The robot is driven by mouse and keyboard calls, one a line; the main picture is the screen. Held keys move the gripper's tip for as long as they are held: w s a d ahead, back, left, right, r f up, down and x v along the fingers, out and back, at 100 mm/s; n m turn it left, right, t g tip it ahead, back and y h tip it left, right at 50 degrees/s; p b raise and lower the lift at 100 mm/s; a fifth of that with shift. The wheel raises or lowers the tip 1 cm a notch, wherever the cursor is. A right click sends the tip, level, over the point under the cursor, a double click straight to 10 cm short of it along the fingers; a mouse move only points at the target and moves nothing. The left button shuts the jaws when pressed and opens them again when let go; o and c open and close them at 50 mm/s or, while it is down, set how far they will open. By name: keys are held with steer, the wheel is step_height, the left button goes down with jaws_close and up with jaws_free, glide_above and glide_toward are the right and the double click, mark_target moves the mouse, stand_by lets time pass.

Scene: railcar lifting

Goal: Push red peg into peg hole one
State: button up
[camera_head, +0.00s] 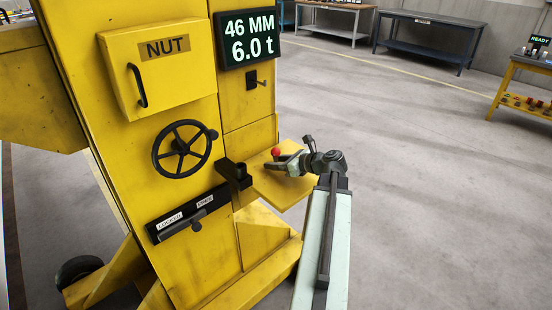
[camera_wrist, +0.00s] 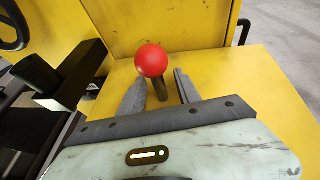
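The red peg (camera_head: 276,151) has a round red head on a dark pin. It stands on a yellow shelf (camera_head: 268,187) at the side of the yellow machine. My gripper (camera_wrist: 160,88) is open, with a finger on each side of the pin. I cannot tell if a finger touches it. In the head view my gripper (camera_head: 274,166) reaches in from the right, low over the shelf. I cannot make out peg hole one.
A black slotted plate (camera_head: 188,215) with labels sits left of the shelf. A dark block (camera_head: 234,180) juts out beside the shelf. A handwheel (camera_head: 185,148), NUT box (camera_head: 165,72) and display (camera_head: 247,38) are above. Open floor (camera_head: 430,190) lies to the right.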

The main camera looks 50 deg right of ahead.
mark_target(279, 152)
jaws_close()
steer(key=shift+r, duration=0.1)
steer(key=shift+r, duration=0.2)
step_height(279, 152, up, 4)
steer(key=p, duration=0.4)
steer(key=shift+s, duration=0.15)
steer(key=s+d, duration=0.3)
steer(key=s, duration=0.1)
steer(key=s+d, duration=0.2)
steer(key=s, duration=0.3)
steer(key=s+d+p, duration=0.1)
steer(key=s+d, duration=0.2)
steer(key=s, duration=0.1)
steer(key=shift+s+d+r, duration=0.15)
steer(key=shift+d+r, duration=0.1)
steer(key=shift+d, duration=0.1)
